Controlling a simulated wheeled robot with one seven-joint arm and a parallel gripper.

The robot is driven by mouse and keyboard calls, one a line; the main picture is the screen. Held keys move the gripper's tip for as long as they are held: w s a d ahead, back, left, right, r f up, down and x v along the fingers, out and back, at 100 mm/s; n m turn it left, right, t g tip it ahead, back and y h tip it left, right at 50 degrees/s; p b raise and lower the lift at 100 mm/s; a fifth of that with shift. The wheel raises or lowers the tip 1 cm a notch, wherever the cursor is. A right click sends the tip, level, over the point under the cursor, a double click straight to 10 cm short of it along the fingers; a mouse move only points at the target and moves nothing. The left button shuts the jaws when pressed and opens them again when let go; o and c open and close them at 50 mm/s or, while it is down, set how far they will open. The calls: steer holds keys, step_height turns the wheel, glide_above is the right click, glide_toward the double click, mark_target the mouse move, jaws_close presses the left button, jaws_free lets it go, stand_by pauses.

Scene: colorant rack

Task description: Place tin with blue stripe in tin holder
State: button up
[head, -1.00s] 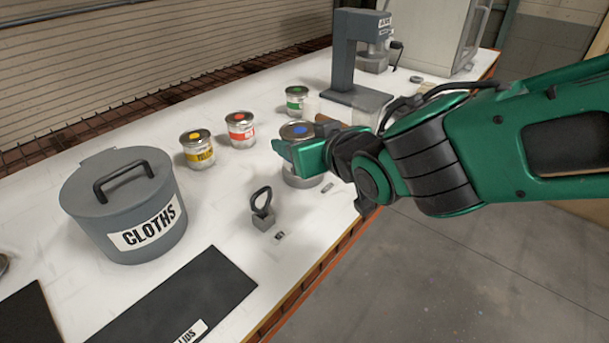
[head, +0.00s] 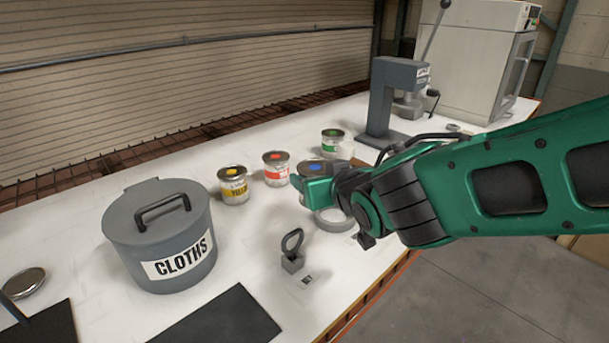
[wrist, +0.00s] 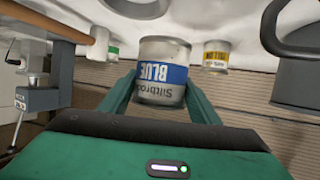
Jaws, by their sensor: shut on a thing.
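The tin with the blue stripe (wrist: 165,72) is between my gripper's two green fingers in the wrist view, with its label upside down in that picture. In the head view its lid with a blue dot (head: 316,167) shows just beyond my gripper (head: 318,190), which hides much of its side. My gripper is shut on this tin. A low grey round ring, seemingly the tin holder (head: 335,221), is on the table below the gripper, partly hidden by it. Its rim shows at the top of the wrist view (wrist: 140,8), apart from the tin.
Yellow (head: 233,186), red (head: 276,169) and green (head: 333,142) tins stand behind. A grey cloths bin (head: 160,235) is left. A small block with a black loop handle (head: 292,255) is near the front edge. A grey press (head: 395,100) stands back right.

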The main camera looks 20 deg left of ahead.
steer(key=shift+w+d+f, duration=0.6)
steer(key=shift+w+f, duration=0.1)
steer(key=shift+f, duration=0.5)
steer(key=shift+w+d+f, duration=0.65)
steer(key=shift+w+f, duration=0.1)
steer(key=shift+f, duration=0.5)
steer(key=shift+w+d+f, duration=0.6)
steer(key=shift+w+f, duration=0.1)
steer(key=shift+f, duration=0.5)
steer(key=shift+f, duration=0.1)
steer(key=o, duration=1.4)
steer(key=shift+c, duration=0.2)
steer(key=shift+s+d+r, duration=0.3)
steer(key=v, duration=1.1)
